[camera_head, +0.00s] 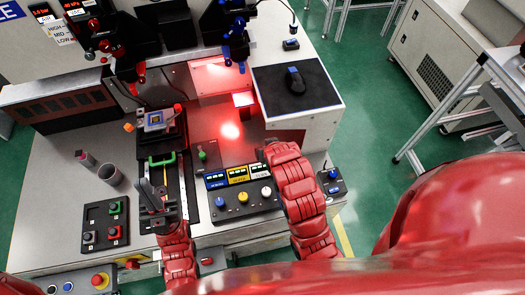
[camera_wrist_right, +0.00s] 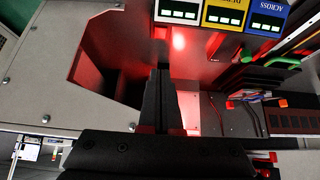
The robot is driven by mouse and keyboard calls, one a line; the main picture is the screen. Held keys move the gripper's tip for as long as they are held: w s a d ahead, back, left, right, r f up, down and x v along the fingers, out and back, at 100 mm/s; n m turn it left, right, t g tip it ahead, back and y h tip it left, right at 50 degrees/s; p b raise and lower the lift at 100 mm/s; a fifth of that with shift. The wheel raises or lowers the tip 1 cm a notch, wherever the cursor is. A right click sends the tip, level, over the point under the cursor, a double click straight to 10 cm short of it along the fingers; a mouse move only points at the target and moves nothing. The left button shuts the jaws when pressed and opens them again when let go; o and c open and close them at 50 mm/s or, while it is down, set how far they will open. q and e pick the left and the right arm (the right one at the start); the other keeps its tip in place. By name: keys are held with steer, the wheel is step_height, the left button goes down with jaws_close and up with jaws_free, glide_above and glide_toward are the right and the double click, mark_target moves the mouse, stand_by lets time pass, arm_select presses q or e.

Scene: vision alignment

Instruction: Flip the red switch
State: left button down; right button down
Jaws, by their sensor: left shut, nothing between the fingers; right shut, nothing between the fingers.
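A black control panel (camera_head: 105,222) lies at the left of the table in the head view. It carries a small red switch (camera_head: 114,232), a green one (camera_head: 115,207) and a grey one. My left gripper (camera_head: 147,187) is shut and empty, to the right of this panel and above the dark rail, apart from the red switch. My right forearm reaches over the right side of the table and mostly hides its gripper in the head view. In the right wrist view the dark fingers (camera_wrist_right: 166,95) are together and empty, over the metal top near a dark opening.
Blue, yellow and white labelled buttons (camera_head: 240,198) stand between my arms. A grey cup (camera_head: 109,175) is behind the switch panel.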

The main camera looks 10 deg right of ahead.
steer(key=b+x, duration=0.3)
steer(key=x, duration=0.7)
steer(key=shift+s, duration=0.1)
step_height(320, 180, down, 3)
steer(key=shift+r+b, duration=0.25)
steer(key=shift+b, duration=0.3)
steer(key=shift+s+f, duration=0.15)
steer(key=shift+f, duration=0.6)
